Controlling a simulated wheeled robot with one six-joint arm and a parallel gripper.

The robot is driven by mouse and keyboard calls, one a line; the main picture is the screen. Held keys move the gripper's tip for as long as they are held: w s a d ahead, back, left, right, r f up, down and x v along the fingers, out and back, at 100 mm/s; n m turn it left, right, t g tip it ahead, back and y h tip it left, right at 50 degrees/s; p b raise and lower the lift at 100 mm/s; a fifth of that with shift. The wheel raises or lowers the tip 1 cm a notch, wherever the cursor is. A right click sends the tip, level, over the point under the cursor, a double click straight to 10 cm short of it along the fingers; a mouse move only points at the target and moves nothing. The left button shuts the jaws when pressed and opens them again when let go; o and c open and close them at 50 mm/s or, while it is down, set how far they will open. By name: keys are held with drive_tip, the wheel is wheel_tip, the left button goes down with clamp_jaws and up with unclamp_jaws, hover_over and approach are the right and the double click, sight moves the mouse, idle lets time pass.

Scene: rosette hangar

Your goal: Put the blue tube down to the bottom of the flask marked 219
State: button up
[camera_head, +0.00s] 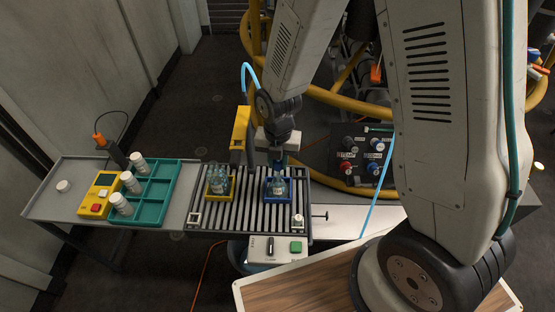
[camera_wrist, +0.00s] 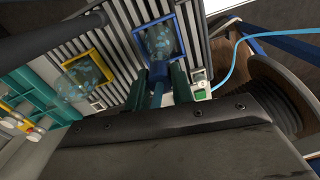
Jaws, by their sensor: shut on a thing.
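My gripper (camera_wrist: 158,77) is shut on the blue tube (camera_wrist: 158,88), which shows between its two green fingers in the wrist view. In the head view my gripper (camera_head: 278,160) points down above a glass flask (camera_head: 278,188) in a blue square frame (camera_head: 287,198). That flask (camera_wrist: 160,42) lies just past the fingertips in the wrist view. The tube's lower end lies at or over its neck; I cannot tell how deep it reaches. More glassware (camera_head: 219,181) stands in a yellow frame (camera_head: 209,193) to the left. No flask number is readable.
The frames sit on a ribbed grey bed (camera_head: 248,211). To the left are a teal rack (camera_head: 153,190) with white-capped vials and a yellow box (camera_head: 101,194). A control box (camera_head: 275,250) is in front. A light-blue hose (camera_head: 378,190) runs at the right.

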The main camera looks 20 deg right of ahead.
drive_tip(key=shift+f, duration=0.2)
drive_tip(key=o, duration=1.5)
drive_tip(key=shift+r, duration=0.1)
drive_tip(key=shift+r, duration=2.9)
